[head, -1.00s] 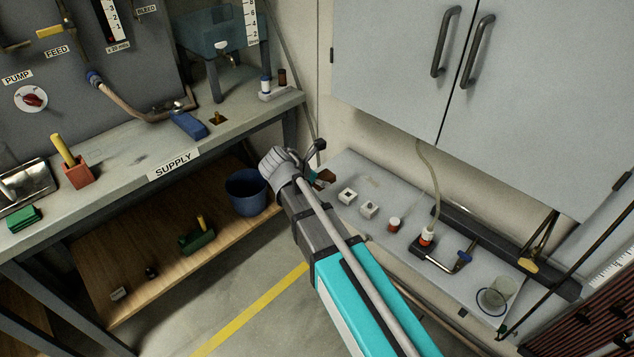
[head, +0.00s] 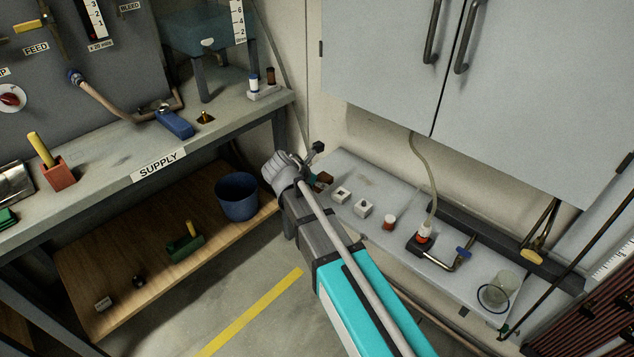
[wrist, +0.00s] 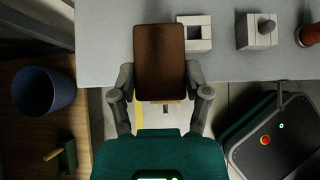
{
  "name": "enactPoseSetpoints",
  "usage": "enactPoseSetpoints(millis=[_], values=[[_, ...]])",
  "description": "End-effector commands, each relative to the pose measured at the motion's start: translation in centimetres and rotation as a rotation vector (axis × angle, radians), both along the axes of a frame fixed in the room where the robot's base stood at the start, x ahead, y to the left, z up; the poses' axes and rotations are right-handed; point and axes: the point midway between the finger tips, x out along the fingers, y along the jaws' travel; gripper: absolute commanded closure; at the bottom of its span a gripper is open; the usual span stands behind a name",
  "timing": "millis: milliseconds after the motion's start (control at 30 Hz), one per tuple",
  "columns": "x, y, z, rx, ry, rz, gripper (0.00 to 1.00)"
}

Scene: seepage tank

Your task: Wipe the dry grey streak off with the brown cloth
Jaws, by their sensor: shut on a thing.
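The brown cloth (wrist: 160,62) shows in the wrist view as a brown block-like pad. My gripper (wrist: 160,78) is shut on it, with one finger at each side. In the wrist view the pad overlaps the front edge of the pale bench (wrist: 105,55); I cannot tell whether it touches. In the head view, the cloth (head: 323,179) shows in small part past my wrist, at the bench's left end, and my gripper (head: 314,181) is mostly hidden by my arm. A faint dull streak (head: 365,181) lies on the bench top near the wall, right of the cloth.
Two pale blocks (head: 342,195) (head: 363,208), a red-brown jar (head: 389,222), a clamp with a tube (head: 424,238) and a glass beaker (head: 497,292) stand along the bench. Grey cabinets (head: 480,90) hang above. A blue bucket (head: 238,197) stands on the wooden shelf at left.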

Motion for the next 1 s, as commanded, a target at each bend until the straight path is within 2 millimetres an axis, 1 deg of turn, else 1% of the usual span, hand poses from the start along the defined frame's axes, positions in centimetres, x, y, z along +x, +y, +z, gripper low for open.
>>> enactPoseSetpoints(millis=[167,367,1000], values=[[0.3,-0.2,0.0,0.0,0.0,0.0,0.77],[1.2,-0.9,-0.1,-0.001,0.0,-0.001,0.77],[5.4,-4.1,-0.4,0.0,0.0,-0.001,0.77]])
